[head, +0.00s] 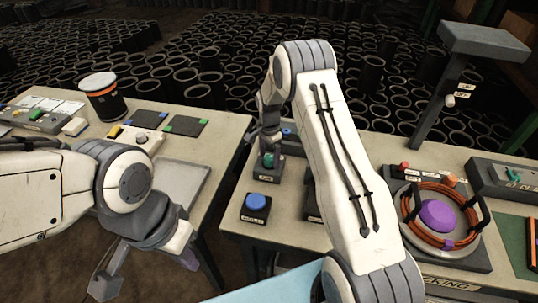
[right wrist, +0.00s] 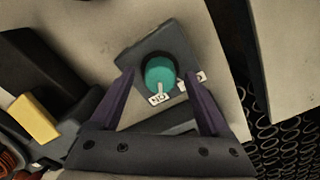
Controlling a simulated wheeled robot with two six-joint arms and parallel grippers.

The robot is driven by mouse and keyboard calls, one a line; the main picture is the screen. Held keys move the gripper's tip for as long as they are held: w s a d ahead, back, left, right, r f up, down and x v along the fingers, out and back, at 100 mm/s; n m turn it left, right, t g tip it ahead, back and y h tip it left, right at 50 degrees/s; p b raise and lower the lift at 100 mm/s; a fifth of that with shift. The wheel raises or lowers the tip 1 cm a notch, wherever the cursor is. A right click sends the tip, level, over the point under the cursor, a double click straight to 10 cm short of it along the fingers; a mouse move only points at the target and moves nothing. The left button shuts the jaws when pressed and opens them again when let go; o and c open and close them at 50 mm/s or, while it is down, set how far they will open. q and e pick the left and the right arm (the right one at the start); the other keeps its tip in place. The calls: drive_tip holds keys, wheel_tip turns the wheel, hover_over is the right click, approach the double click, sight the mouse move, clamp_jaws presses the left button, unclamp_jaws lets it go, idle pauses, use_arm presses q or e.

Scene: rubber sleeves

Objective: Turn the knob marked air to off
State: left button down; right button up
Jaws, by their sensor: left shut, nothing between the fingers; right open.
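A teal knob (head: 268,160) sits on a dark square box at the left edge of the right-hand table. A small label on the box front is too small to read surely. In the right wrist view the knob (right wrist: 160,71) has a pale pointer line towards a white tag (right wrist: 158,99); a second tag (right wrist: 193,78) is beside it, and their words are unclear. My right gripper (right wrist: 157,100) is open, its purple fingers on either side of the knob with gaps. In the head view my right gripper (head: 267,140) is just above the knob. My left gripper (head: 188,259) is shut and empty, low at left.
A blue button box (head: 256,205) stands in front of the knob. A ring stand with orange coil and purple dome (head: 437,215) is at right. A left table (head: 215,130) holds a black canister (head: 101,100) and switches. A gap separates the tables.

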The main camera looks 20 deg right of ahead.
clamp_jaws()
drive_tip(key=shift+n, duration=0.4)
drive_tip(key=shift+f+n+b, duration=0.1)
drive_tip(key=shift+n+b, duration=0.45)
drive_tip(key=shift+n, duration=0.45)
drive_tip(key=n, duration=0.2)
drive_tip(key=shift+n+b, duration=0.3)
drive_tip(key=shift+n, duration=0.1)
drive_tip(key=n, duration=0.3)
drive_tip(key=shift+b, duration=0.3)
drive_tip(key=shift+n, duration=1.6)
drive_tip(key=shift+w, duration=0.1)
